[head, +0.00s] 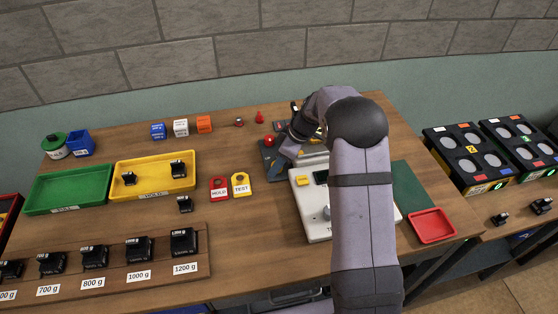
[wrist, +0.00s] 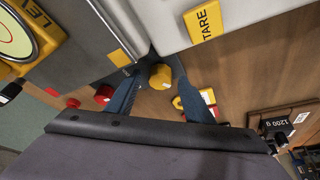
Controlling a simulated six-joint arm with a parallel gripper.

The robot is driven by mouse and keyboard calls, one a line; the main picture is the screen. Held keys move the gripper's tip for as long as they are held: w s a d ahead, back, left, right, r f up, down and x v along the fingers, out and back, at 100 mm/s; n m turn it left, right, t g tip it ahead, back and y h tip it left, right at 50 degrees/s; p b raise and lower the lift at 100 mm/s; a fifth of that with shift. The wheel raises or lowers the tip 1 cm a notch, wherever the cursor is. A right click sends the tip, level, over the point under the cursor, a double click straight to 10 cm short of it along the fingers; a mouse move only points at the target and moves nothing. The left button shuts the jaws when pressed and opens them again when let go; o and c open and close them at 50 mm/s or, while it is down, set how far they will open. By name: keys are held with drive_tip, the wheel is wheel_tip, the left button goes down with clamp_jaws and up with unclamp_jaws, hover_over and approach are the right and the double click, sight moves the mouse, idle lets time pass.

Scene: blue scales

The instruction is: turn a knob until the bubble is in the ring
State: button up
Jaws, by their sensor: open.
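My gripper (wrist: 160,66) is open, its two dark fingers on either side of a yellow knob (wrist: 161,77) beside the grey scale body. I cannot tell whether the fingers touch it. A red knob (wrist: 103,95) is left of the fingers. The yellow-framed level (wrist: 50,24) is cut off at the top left of the wrist view; part of its pale dial with a red ring shows, but I cannot make out the bubble. In the head view my gripper (head: 284,152) is low at the left of the scale (head: 315,228), and my arm hides much of the scale.
A yellow TARE button (wrist: 203,20) is on the scale. HOLD (head: 219,188) and TEST (head: 241,184) tags lie left of it. Yellow (head: 125,168) and green (head: 68,205) trays, a row of weights (head: 138,250) and a red tray (head: 432,240) surround it.

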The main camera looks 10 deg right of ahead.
drive_tip(key=c, duration=1.1)
drive_tip(key=shift+o, duration=0.2)
drive_tip(key=shift+f+m+t+b, duration=0.1)
drive_tip(key=shift+m+t+b, duration=0.2)
drive_tip(key=shift+m+b, duration=0.65)
drive_tip(key=shift+s+a+m+t+h+b, duration=0.15)
drive_tip(key=shift+m+t+h+b, duration=0.25)
drive_tip(key=shift+m, duration=0.75)
drive_tip(key=m, duration=0.1)
drive_tip(key=m+h, duration=0.1)
drive_tip(key=shift+r+m+p, duration=0.3)
drive_tip(key=shift+p, duration=0.05)
drive_tip(key=shift+a+f+m+h+p, duration=0.1)
drive_tip(key=shift+m+h+p, duration=0.5)
drive_tip(key=shift+m+p, duration=0.7)
drive_tip(key=shift+m+t, duration=0.3)
